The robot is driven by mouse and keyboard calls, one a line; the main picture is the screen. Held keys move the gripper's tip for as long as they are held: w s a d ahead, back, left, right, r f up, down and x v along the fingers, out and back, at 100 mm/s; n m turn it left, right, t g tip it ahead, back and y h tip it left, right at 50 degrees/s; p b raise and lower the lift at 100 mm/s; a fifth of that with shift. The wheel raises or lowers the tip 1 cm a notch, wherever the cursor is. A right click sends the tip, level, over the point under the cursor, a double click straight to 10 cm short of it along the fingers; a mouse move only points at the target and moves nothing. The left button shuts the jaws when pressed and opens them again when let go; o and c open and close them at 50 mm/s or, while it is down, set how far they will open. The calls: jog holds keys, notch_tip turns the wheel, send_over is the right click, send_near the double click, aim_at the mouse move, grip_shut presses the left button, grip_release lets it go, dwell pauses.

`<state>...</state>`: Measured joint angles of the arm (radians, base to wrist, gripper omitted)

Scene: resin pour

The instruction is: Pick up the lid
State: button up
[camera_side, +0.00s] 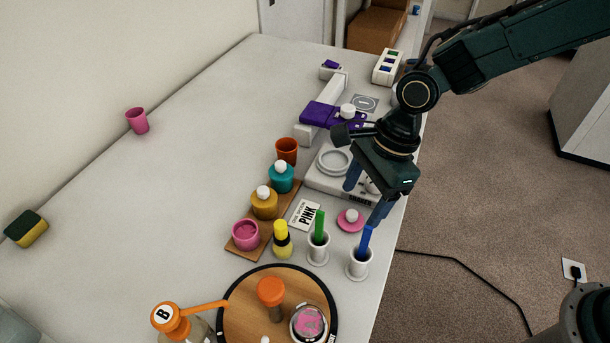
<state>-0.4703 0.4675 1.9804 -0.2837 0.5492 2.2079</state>
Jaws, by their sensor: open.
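A pink lid (345,225) with a white knob lies flat on the table, to the right of the card reading "PINK". An open pink jar (245,236) with no lid on it stands at the near end of a wooden board. My gripper (364,199) is open, with its two blue fingers spread and pointing down. It is above and slightly right of the lid in the picture, apart from it, with nothing visible between the fingers. The height of the fingertips over the table is hard to tell.
Two white holders (318,250) with green and blue sticks stand close in front of the lid. A white scale (325,180) is behind it. Teal (281,180) and yellow (264,206) jars stand on the board. A round wooden turntable (243,308) is nearer. The table's left side is mostly clear.

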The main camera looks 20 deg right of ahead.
aim_at(355, 212)
jog(key=shift+x, duration=1.95)
jog(key=c, duration=1.1)
